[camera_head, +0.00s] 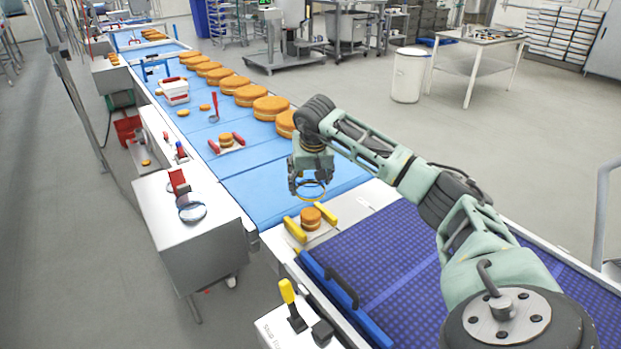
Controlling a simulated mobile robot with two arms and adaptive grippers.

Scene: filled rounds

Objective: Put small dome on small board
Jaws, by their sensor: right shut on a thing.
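My right gripper (308,182) is shut on a clear small dome, of which I make out mainly the thin yellowish rim (313,199). The gripper hides its top. The dome hangs in the air over the blue belt, just above and behind the small board in the picture. The small board (319,233) has yellow handles at two sides and lies near the end of the belt. A small round filled cake (311,219) sits on it. The dome looks apart from the cake and board. My left gripper is not in view.
A red-handled board (231,149) with a cake lies farther up the belt (262,187). Larger cakes (270,108) line the belt's right side. A round clear item with a blue rim (192,213) rests on the white cabinet (160,213).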

